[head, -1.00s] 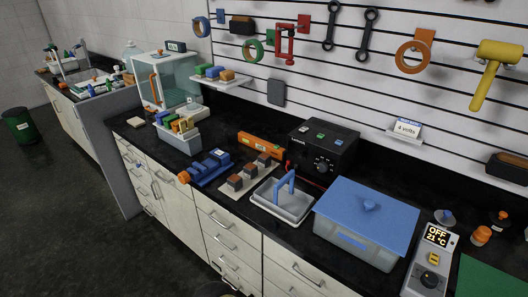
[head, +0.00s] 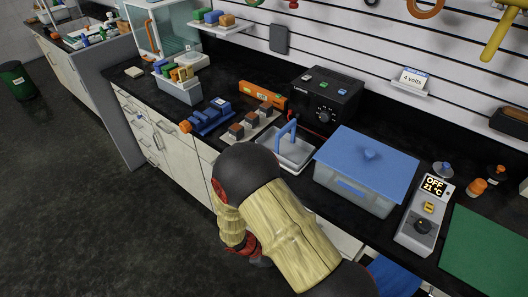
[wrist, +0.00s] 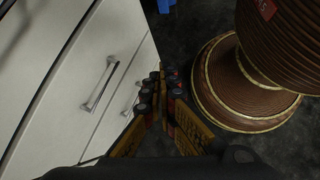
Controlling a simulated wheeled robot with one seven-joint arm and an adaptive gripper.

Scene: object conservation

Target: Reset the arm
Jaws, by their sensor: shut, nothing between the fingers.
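My arm (head: 278,222) reaches up from the lower right in the head view, bent in front of the bench's drawers. My gripper (wrist: 160,92) shows in the wrist view with its dark, orange-marked fingers together and nothing between them. It points down along the white drawer fronts, apart from them, above the dark floor. In the head view the arm hides most of the gripper.
White drawers (wrist: 75,75) with metal handles stand close on the left in the wrist view. The bench holds a blue-lidded box (head: 365,170), a grey tray (head: 287,152), a black power unit (head: 325,98) and a temperature device (head: 424,215). Open floor (head: 80,200) lies to the left.

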